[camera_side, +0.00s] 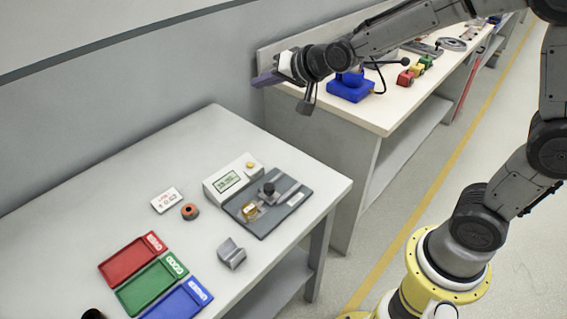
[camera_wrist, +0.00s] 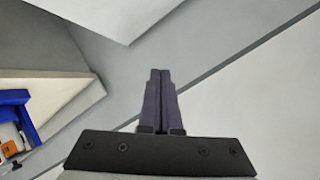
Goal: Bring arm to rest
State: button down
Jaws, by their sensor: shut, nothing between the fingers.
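My gripper (camera_side: 266,79) is raised in the side view, above and behind the near table, close to the left end of the back bench. Its fingers point left toward the wall. In the wrist view my gripper (camera_wrist: 159,75) shows its two dark fingers together, with nothing between them. It is clear of the objects on both tables.
A blue fixture (camera_side: 345,92) stands on the back bench (camera_side: 385,112).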

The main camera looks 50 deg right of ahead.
jog(key=s+d+r+n, duration=0.1)
jog(key=s+d+r, duration=0.1)
jog(key=s+r, duration=0.55)
jog(key=s+f+n+g, duration=0.3)
jog(key=s+f, duration=0.1)
jog(key=s, duration=0.8)
jog(key=s+d+f+n+g, duration=0.1)
jog(key=s+f+n+g, duration=0.2)
jog(key=s, duration=0.9)
jog(key=shift+s+f+n+h, duration=0.3)
jog(key=shift+f+n, duration=0.1)
jog(key=shift+f, duration=0.5)
